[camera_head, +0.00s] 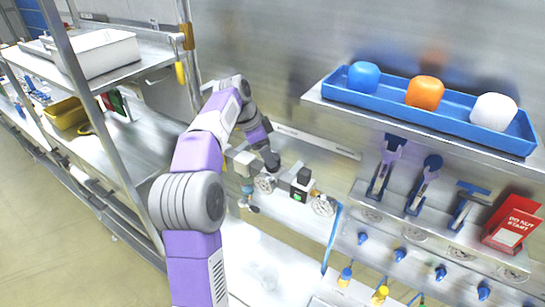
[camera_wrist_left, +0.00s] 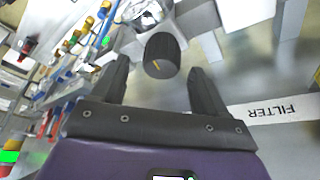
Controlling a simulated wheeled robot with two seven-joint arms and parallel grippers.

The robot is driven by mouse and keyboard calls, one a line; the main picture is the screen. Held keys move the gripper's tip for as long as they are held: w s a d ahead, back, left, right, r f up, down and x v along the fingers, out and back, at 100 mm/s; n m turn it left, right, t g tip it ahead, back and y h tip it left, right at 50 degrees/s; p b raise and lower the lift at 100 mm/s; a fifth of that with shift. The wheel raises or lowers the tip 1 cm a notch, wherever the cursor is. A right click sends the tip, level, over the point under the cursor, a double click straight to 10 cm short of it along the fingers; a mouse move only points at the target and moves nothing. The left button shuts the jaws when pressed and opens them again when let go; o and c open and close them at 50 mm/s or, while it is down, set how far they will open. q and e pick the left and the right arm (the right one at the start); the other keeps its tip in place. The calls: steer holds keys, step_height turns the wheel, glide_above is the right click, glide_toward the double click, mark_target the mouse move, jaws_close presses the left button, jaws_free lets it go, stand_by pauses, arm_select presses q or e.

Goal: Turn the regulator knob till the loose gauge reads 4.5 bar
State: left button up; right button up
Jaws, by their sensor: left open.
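In the left wrist view, a dark ribbed regulator knob (camera_wrist_left: 162,54) with a yellow mark lies just ahead of and between the fingertips. My left gripper (camera_wrist_left: 159,80) is open, with a finger to each side and visible gaps to the knob. In the head view my left gripper (camera_head: 270,160) is over the left end of the pipe assembly, and the knob there is hard to pick out. A round gauge (camera_head: 265,184) sits below it, and another round gauge (camera_head: 323,205) is to the right. I cannot read either, nor tell which is loose. My right gripper is not in view.
A black box with a green display (camera_head: 297,197) stands between the gauges. A blue tray (camera_head: 453,124) holds blue, orange and white blocks on a shelf at right. Valve levers and a red sign (camera_head: 512,224) are below. A metal rack stands at left. A FILTER label (camera_wrist_left: 270,110) is beside the gripper.

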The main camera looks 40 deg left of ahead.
arm_select(q)
steer(key=x, duration=0.3)
steer(key=shift+w+d+f, duration=0.1)
steer(key=shift+w+f, duration=0.15)
steer(key=shift+w, duration=0.1)
steer(key=shift+s, duration=0.15)
steer(key=shift+c, duration=0.3)
steer(key=c, duration=1)
